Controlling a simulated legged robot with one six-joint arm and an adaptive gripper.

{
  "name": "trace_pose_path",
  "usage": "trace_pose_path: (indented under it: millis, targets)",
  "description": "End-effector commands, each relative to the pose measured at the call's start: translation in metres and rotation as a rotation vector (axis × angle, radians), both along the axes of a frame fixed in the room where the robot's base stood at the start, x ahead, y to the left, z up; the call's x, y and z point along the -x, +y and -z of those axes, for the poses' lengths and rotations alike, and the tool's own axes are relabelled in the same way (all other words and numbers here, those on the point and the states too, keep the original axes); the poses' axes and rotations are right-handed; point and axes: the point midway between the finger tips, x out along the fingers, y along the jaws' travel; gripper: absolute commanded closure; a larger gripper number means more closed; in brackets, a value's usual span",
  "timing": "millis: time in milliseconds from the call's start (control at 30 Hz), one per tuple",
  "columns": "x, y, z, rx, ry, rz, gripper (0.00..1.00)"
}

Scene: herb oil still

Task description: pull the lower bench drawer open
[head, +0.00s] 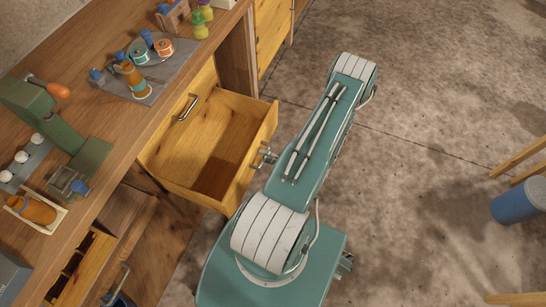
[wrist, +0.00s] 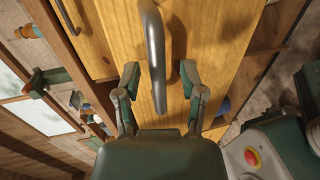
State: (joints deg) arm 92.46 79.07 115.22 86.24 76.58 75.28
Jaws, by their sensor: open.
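The lower bench drawer (head: 215,150) is yellow wood and stands well out from the bench, its interior open and empty in the head view. The upper drawer front (head: 193,93) above it is shut, with a curved metal handle (head: 187,107). In the wrist view the lower drawer's front (wrist: 215,45) fills the middle, with its grey bar handle (wrist: 153,45) in front of it. My gripper (wrist: 160,72) is open, one finger on each side of the handle, with visible gaps. In the head view my arm hides most of the gripper at the drawer front.
The bench top (head: 120,130) holds a grey mat (head: 113,84) with spools and bottles, and a green press (head: 40,110). An open compartment (head: 85,265) lies below. Concrete floor (head: 430,120) is clear to the right, up to a blue cylinder (head: 520,200) among wooden legs.

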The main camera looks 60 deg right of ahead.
Motion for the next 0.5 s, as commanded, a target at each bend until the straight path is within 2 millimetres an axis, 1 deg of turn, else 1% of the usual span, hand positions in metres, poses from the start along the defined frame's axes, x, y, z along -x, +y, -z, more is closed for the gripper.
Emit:
trace_pose_path:
  millis: [167, 500]
  targets:
    - [0.023, -0.004, -0.005, 0.001, 0.000, 0.007, 0.47]
    - [0.084, -0.008, -0.017, 0.000, 0.001, 0.006, 0.47]
